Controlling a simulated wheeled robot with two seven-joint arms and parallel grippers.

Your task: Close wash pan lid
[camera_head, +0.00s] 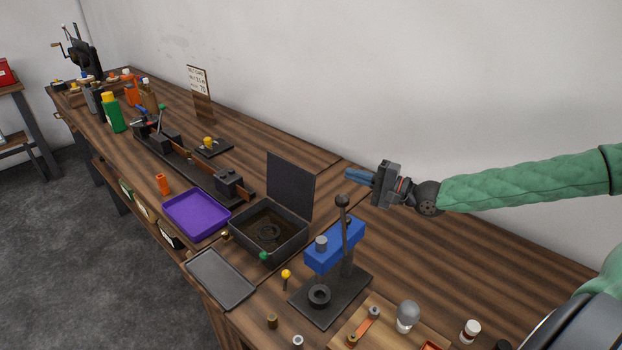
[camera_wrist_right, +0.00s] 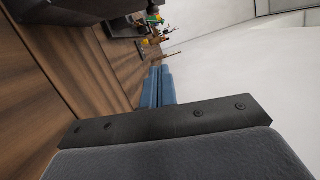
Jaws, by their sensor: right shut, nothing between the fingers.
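The wash pan (camera_head: 262,232) is a dark square box on the bench in the middle of the head view. Its lid (camera_head: 290,186) stands up, open, along the pan's far right side. A round dark part shows inside the pan in brownish liquid. My right gripper (camera_head: 348,174), with blue fingers, is to the right of the raised lid and apart from it, above the bench. It is shut and empty. Its blue fingers (camera_wrist_right: 159,86) lie together in the right wrist view. My left gripper is not in view.
A blue press (camera_head: 335,245) with an upright lever stands right of the pan. A purple tray (camera_head: 197,214) and a grey tray (camera_head: 220,280) lie left and in front of it. The wall runs behind the bench. Bare bench top lies beneath my right gripper.

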